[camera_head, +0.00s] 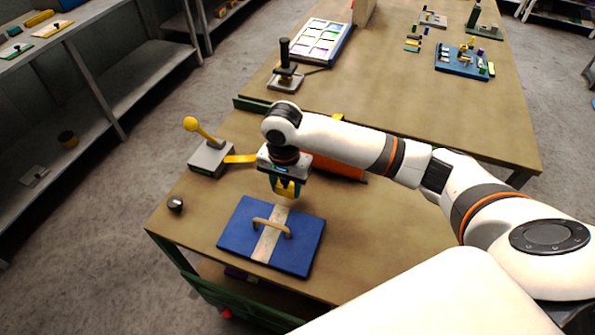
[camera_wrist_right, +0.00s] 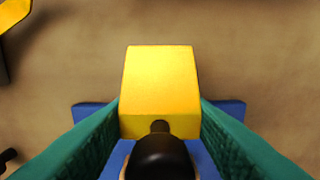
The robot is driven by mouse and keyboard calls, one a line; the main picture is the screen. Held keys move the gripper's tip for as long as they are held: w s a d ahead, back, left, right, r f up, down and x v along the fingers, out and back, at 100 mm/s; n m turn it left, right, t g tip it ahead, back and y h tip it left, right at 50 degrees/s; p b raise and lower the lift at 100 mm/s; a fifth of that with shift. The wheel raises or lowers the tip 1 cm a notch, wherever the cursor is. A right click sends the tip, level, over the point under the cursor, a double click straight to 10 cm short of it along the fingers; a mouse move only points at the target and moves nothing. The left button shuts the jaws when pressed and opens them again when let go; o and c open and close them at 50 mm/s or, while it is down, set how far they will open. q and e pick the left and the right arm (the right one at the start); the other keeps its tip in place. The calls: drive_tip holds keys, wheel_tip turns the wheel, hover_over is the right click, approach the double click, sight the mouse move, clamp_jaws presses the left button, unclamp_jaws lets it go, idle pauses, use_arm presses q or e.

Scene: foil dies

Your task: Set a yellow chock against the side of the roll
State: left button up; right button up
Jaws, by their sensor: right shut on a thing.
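My right gripper (camera_head: 287,190) is shut on a yellow chock (camera_head: 285,187) and holds it just behind the blue board. In the right wrist view the yellow chock (camera_wrist_right: 160,85) sits between the green fingers, with a black rounded part in front of its near end. An orange thing (camera_head: 340,166), perhaps the roll, lies behind my right forearm, which hides much of it; I cannot tell its full shape. The chock is apart from it. My left gripper is out of view.
A blue board (camera_head: 238,222) with a tan handle lies at the table's front. A grey block with a yellow-knobbed lever (camera_head: 208,156) stands left, a yellow bar (camera_head: 240,159) beside it. A small black knob (camera_head: 175,203) sits near the left edge. The table (camera_head: 385,235) is bare right of the board.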

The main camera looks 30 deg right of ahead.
drive_tip(key=w+d+f, duration=0.2)
drive_tip(key=d, duration=0.1)
drive_tip(key=w+d+f, duration=0.1)
drive_tip(key=w, duration=0.1)
drive_tip(key=shift+d, duration=0.15)
drive_tip(key=shift+w+d+f+p, duration=0.35)
drive_tip(key=shift+w+d+f, duration=0.55)
drive_tip(key=shift+d+f, duration=0.15)
drive_tip(key=shift+a, duration=0.1)
drive_tip(key=o, duration=1)
drive_tip(key=shift+f, duration=0.15)
wheel_tip(320, 180, up, 12)
drive_tip(key=shift+r+b, duration=0.2)
drive_tip(key=shift+b, duration=0.35)
